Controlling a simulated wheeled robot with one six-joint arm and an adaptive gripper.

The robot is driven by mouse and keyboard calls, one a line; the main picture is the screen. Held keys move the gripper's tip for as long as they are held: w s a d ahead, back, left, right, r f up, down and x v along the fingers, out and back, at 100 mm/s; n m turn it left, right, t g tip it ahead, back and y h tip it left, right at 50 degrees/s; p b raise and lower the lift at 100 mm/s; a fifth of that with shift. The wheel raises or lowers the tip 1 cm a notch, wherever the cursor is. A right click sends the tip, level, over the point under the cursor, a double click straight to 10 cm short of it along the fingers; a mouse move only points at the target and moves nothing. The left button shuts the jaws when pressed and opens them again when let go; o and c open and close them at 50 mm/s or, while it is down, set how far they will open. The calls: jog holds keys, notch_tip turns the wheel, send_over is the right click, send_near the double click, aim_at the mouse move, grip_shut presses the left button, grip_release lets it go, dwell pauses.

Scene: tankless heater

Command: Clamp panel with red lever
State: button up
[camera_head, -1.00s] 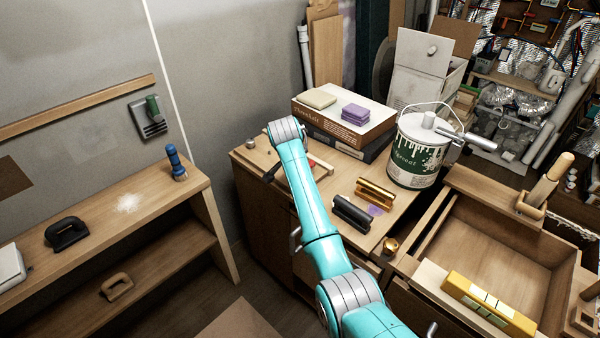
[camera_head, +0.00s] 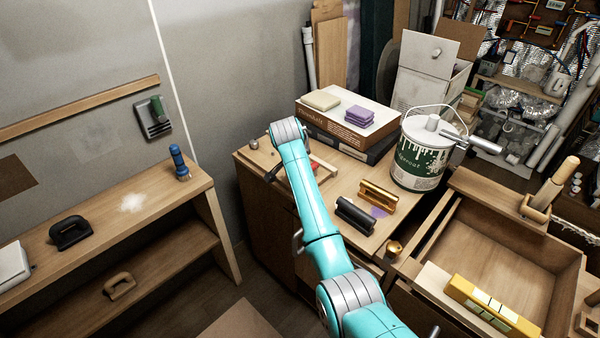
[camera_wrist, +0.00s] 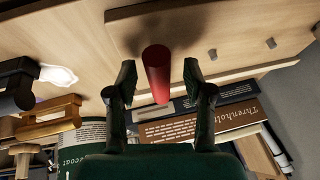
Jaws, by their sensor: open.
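The red lever (camera_wrist: 157,72) stands out between the two dark green fingers of my gripper (camera_wrist: 158,78) in the wrist view. The fingers are open, one on each side of it, with a gap on both sides. A small red part of the lever also shows in the head view (camera_head: 314,166), beside my arm. A light wooden panel (camera_wrist: 215,28) with grey pegs lies behind the lever in the wrist view.
A black handle (camera_head: 355,213) and a gold handle (camera_head: 378,196) are nearer the front. An open drawer (camera_head: 510,245) lies at the right.

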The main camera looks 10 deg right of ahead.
jog(key=v, duration=1.2)
jog(key=shift+a, duration=0.1)
